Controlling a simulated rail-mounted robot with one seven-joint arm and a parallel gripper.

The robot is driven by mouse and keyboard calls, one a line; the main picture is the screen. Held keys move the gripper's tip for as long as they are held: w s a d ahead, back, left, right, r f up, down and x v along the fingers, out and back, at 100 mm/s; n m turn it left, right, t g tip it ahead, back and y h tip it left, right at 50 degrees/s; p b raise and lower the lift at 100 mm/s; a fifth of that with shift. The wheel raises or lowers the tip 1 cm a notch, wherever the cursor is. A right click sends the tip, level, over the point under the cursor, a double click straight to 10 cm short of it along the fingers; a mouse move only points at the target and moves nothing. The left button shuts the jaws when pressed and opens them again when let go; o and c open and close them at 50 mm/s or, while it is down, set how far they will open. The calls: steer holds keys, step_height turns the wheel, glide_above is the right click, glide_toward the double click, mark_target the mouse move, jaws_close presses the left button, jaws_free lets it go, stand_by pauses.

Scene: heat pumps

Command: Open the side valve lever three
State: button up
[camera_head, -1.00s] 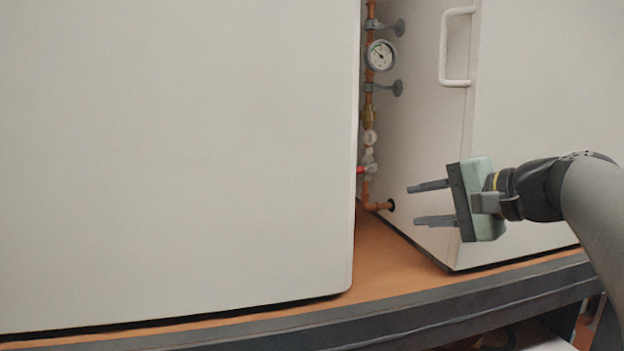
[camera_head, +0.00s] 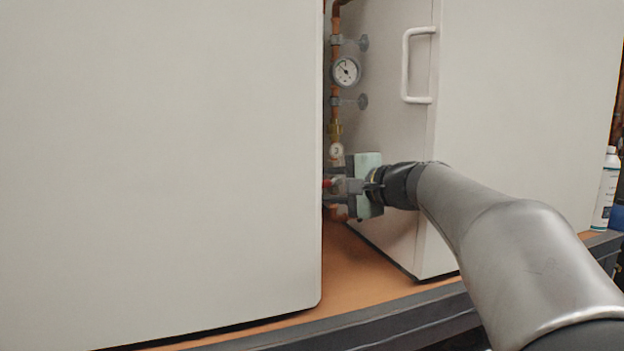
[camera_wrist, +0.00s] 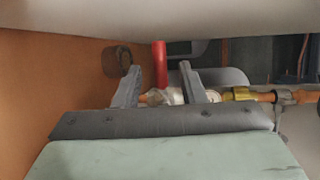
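The side valve lever is red; its end (camera_head: 327,183) shows at the edge of the left cabinet in the head view. In the wrist view the red lever (camera_wrist: 159,64) stands up between my two fingers, with its valve body (camera_wrist: 165,97) below it on the copper pipe. My gripper (camera_wrist: 160,80) is open, with a finger on each side of the lever and visible gaps to it. In the head view my gripper (camera_head: 337,185) is inside the gap between the two cabinets and partly covers the valve.
The left cabinet (camera_head: 160,170) and the right cabinet (camera_head: 520,120) leave a narrow gap. A copper pipe with a gauge (camera_head: 346,71) and brackets runs up in it. The right cabinet has a white handle (camera_head: 418,65). A white bottle (camera_head: 606,190) stands far right.

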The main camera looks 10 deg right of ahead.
mark_target(325, 182)
steer(key=shift+x, duration=1.35)
jaws_close()
steer(key=shift+d+f, duration=0.1)
